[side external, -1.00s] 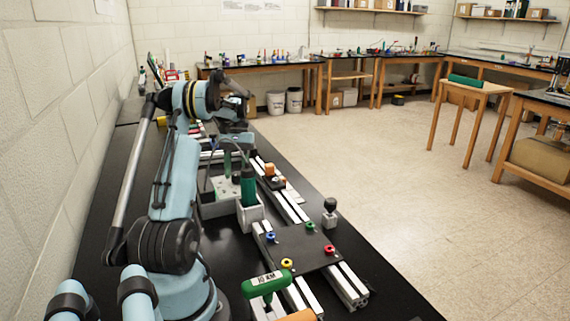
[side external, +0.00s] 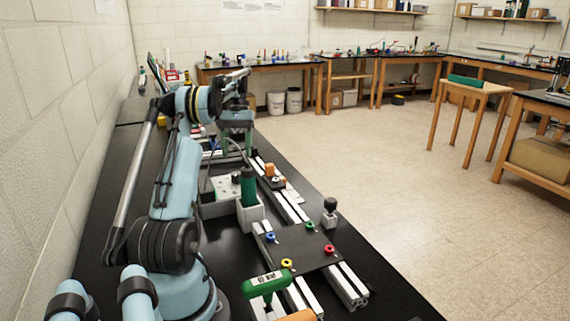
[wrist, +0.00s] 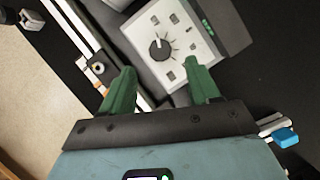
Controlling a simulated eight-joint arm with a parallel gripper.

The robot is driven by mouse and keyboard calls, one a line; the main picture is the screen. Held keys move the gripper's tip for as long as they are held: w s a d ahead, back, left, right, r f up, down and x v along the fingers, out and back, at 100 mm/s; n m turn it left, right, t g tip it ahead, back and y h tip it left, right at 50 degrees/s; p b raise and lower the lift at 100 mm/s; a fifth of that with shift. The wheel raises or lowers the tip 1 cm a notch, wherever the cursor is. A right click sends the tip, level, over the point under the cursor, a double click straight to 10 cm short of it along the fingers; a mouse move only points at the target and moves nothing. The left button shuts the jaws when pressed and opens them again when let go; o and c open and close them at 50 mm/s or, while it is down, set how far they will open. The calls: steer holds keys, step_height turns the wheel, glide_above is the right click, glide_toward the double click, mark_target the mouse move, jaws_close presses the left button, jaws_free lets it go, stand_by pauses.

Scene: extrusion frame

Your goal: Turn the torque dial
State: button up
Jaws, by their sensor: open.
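The torque dial (wrist: 160,48) is a black round knob with a light pointer line. It sits on a pale grey panel (wrist: 143,22) with small square markings around it. My gripper (wrist: 161,78) has two green fingers spread wide apart, with nothing between them. In the wrist view the dial lies just beyond the fingertips, roughly centred between them, and no finger touches it. In the side view my gripper (side external: 237,146) points down above the bench, over the area of a pale panel (side external: 222,187). The dial cannot be made out there.
A white holder (side external: 250,216) with a green-handled tool stands nearer the side camera. Aluminium rails (side external: 287,204) run along the bench, with a dark plate (side external: 302,252) carrying coloured knobs. A green T-handle (side external: 265,284) is in front. A wall is at the left.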

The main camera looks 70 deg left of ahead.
steer(key=shift+w+a+r, duration=0.1)
steer(key=shift+a+r, duration=0.05)
steer(key=shift+r, duration=0.35)
steer(key=m+g+y, duration=0.1)
steer(key=m+y, duration=0.6)
steer(key=m, duration=1.3)
glide_toward(238, 173)
steer(key=shift+m+g, duration=0.3)
steer(key=x, duration=0.9)
steer(key=shift+w+f, duration=0.1)
steer(key=shift+f, duration=0.15)
steer(key=shift+c, duration=0.2)
